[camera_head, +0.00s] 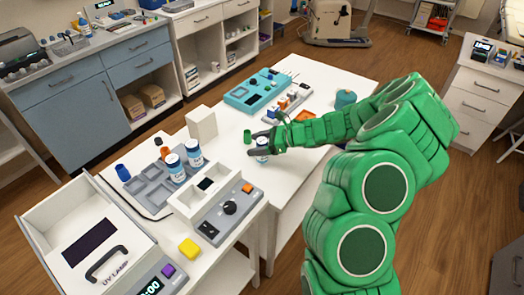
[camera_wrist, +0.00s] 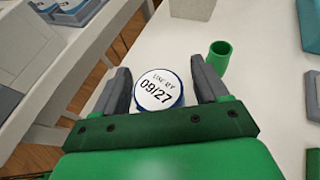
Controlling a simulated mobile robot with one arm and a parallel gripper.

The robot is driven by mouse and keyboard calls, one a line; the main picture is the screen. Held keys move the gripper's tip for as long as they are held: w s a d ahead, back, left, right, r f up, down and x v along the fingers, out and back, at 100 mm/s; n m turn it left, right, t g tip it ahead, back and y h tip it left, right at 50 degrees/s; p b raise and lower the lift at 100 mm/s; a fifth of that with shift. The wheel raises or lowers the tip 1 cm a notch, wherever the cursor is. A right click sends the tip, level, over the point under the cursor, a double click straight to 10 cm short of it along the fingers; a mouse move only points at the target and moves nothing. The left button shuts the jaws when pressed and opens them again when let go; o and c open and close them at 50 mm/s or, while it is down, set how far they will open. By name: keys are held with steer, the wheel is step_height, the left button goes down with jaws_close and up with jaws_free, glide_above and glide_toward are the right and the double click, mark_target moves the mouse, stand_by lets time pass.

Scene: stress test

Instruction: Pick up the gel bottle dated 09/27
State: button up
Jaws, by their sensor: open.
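The gel bottle marked "USE BY 09/27" on its white, blue-rimmed lid (camera_wrist: 158,90) stands between the two dark fingers of my gripper (camera_wrist: 160,76) in the wrist view. In the head view the bottle (camera_head: 262,153) stands on the white table, partly covered by my gripper (camera_head: 260,141). My gripper is open, with a finger on each side of the lid; I cannot tell whether either touches it. Two similar bottles (camera_head: 175,168) (camera_head: 194,153) stand at the grey tray to the left. Their dates are not readable.
A small green cup (camera_wrist: 219,56) stands just beyond my right finger; it also shows in the head view (camera_head: 247,137). A white box (camera_head: 201,123), a teal device (camera_head: 257,90) and a teal jar (camera_head: 345,98) stand on the table. A UV lamp box (camera_head: 92,240) is at front left.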

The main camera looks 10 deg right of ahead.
steer(key=shift+c, duration=0.3)
steer(key=c, duration=1)
steer(key=shift+r, duration=0.1)
